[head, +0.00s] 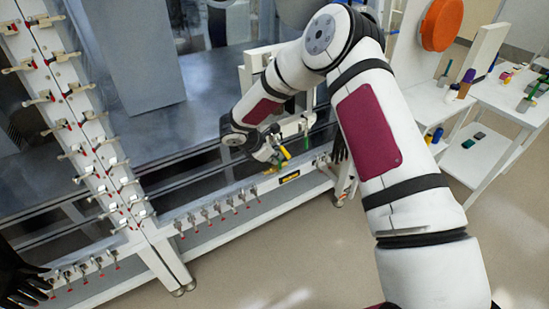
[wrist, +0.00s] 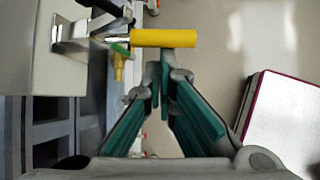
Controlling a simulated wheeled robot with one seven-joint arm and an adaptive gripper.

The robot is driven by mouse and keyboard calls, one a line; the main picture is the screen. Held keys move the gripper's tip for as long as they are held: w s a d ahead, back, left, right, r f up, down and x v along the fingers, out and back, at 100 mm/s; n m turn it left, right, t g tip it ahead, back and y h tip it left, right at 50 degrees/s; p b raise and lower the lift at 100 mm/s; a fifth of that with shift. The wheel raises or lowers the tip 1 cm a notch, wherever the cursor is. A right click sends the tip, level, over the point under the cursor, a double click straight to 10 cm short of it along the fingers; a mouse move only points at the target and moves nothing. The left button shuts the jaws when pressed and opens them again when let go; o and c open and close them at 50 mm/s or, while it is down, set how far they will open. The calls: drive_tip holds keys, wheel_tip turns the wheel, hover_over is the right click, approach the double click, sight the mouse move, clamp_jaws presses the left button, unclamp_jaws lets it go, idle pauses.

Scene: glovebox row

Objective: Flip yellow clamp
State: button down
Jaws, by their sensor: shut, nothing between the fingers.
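The yellow clamp handle (wrist: 165,38) sticks out to the right from a metal bracket (wrist: 72,32) on a light panel in the wrist view. A green piece (wrist: 120,48) and a smaller yellow part (wrist: 118,65) sit by its inner end. In the head view the yellow handle (head: 285,153) shows small beside my gripper (head: 270,150). My gripper's teal fingers (wrist: 163,72) are shut with nothing between them. Their tips lie just below the handle in the wrist picture; I cannot tell whether they touch it.
A white frame post (head: 100,150) with several red-tipped clamps stands at left. A lower rail (head: 225,205) carries more clamps. Dark glass panels lie behind the frame. A white shelf table (head: 480,110) with small objects stands at right. The floor (head: 300,240) in front is clear.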

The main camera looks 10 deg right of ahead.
drive_tip(key=shift+d+r, duration=0.25)
drive_tip(key=shift+r, duration=0.25)
drive_tip(key=shift+w+r, duration=0.1)
drive_tip(key=shift+r, duration=0.1)
